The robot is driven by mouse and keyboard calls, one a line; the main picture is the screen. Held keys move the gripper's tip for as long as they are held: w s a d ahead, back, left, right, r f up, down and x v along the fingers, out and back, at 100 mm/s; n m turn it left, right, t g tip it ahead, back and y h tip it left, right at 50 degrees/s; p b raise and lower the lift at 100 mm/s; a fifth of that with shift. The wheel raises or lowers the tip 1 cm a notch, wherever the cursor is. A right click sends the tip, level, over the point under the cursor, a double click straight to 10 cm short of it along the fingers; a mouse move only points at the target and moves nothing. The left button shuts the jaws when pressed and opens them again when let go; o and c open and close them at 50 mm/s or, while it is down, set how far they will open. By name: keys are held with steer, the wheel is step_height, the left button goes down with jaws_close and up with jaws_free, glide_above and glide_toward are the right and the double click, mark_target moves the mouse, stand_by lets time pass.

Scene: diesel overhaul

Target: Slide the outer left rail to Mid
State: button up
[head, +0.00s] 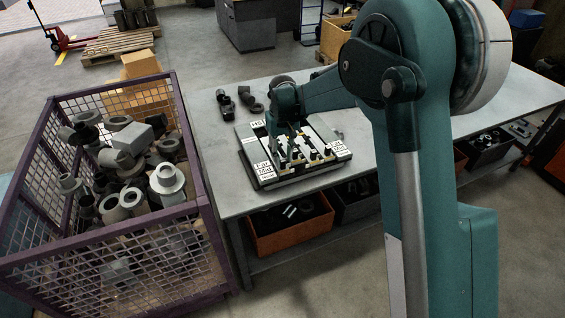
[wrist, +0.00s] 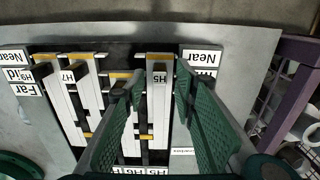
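The rail board (head: 293,176), a plate with white rails, dark handles and Far/Mid/Near labels, lies on the grey table. In the wrist view, white rails (wrist: 70,119) run up the picture with dark handles at the upper ends. The rail with the H5 handle (wrist: 159,76) is nearest the right label column, on the side of the purple crate, so it appears to be the outer left rail. My gripper (wrist: 159,82) is open, its green fingers on either side of this handle with gaps; contact is not visible. In the head view my gripper (head: 291,138) is over the board, partly hidden.
Dark round parts (head: 237,102) lie on the table behind the board. The purple mesh crate (head: 205,215), full of metal parts, stands left of the table. An orange bin (head: 290,236) sits on the lower shelf. The table right of the board looks mostly clear.

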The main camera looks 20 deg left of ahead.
mark_target(282, 159)
steer(key=shift+f, duration=1.85)
jaws_close()
